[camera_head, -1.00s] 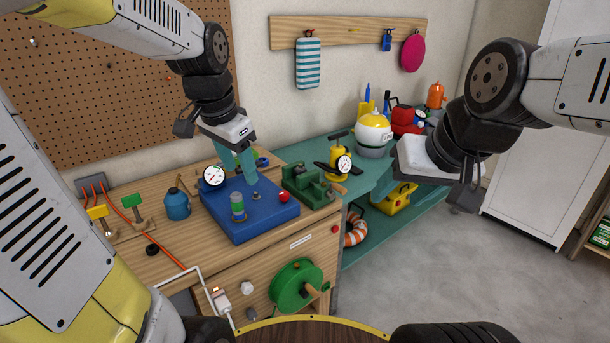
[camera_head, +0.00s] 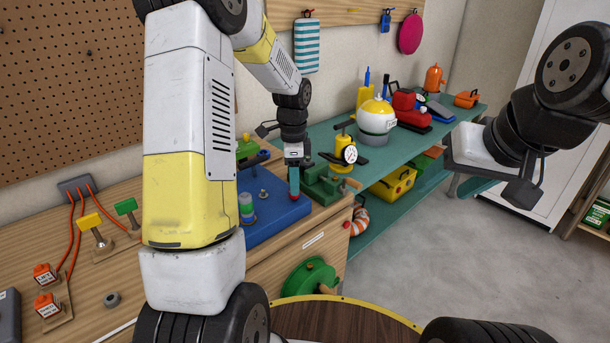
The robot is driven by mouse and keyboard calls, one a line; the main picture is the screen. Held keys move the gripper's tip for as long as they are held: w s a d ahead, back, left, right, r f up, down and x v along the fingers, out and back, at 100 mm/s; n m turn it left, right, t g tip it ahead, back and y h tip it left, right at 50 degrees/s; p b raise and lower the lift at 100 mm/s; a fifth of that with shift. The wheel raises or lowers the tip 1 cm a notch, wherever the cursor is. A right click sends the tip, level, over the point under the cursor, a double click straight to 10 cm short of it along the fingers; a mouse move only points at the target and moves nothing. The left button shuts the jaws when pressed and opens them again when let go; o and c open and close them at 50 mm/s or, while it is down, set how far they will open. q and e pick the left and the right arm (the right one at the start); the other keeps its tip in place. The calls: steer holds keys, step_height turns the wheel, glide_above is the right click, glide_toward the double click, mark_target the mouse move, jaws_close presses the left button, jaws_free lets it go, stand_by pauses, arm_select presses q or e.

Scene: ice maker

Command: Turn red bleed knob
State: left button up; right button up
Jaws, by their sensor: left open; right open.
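The red knob (camera_head: 295,199) sits near the right corner of the blue base (camera_head: 277,218) on the wooden bench and is mostly hidden by my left gripper's fingers. My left gripper (camera_head: 293,190), with teal fingers, points down with its tips at the knob. It is open, with the fingers seen nearly edge-on, so I cannot tell whether they touch the knob. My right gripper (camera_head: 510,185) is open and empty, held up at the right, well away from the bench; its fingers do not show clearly.
A green vise-like device (camera_head: 325,188) stands just right of the blue base. A yellow pump with a gauge (camera_head: 345,153) stands behind it on the teal shelf (camera_head: 400,160). My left arm hides the base's left part.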

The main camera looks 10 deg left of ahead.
arm_select(q)
steer(key=shift+f, duration=1.15)
steer(key=shift+c, duration=0.2)
jaws_close()
